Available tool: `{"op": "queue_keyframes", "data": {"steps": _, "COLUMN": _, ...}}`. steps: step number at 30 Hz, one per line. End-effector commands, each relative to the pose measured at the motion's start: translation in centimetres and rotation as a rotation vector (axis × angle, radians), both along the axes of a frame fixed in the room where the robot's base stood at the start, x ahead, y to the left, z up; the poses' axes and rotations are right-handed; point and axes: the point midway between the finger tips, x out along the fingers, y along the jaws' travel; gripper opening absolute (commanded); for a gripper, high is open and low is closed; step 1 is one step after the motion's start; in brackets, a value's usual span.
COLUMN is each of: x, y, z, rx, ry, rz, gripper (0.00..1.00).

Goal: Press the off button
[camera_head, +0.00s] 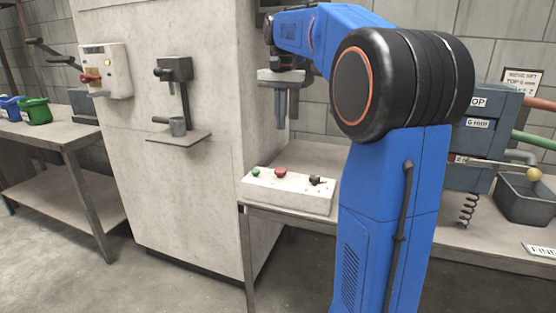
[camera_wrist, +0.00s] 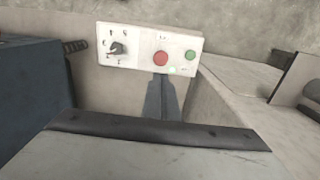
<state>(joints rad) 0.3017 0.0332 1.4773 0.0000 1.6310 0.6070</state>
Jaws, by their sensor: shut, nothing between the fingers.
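A white control box (camera_head: 288,193) sits on the bench's left end, carrying a green button (camera_head: 256,172), a red button (camera_head: 280,172) and a black knob (camera_head: 316,180). The wrist view shows its panel with the red button (camera_wrist: 161,57), the green button (camera_wrist: 190,56) and the knob (camera_wrist: 117,47) with marks around it. The panel lettering is too small to read, so I cannot tell which button is marked off. My gripper (camera_head: 280,126) is shut and empty, pointing down above the box, apart from it. In the wrist view my gripper (camera_wrist: 161,76) appears just below the red button.
A grey labelled machine (camera_head: 482,140) and a dark bin (camera_head: 525,202) stand on the bench to the right.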

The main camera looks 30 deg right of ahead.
Motion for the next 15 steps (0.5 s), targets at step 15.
{"op": "queue_keyframes", "data": {"steps": 15, "x": -0.1, "y": 0.0, "z": -1.4, "rx": 0.0, "ry": 0.003, "rz": 0.0, "gripper": 0.0}}
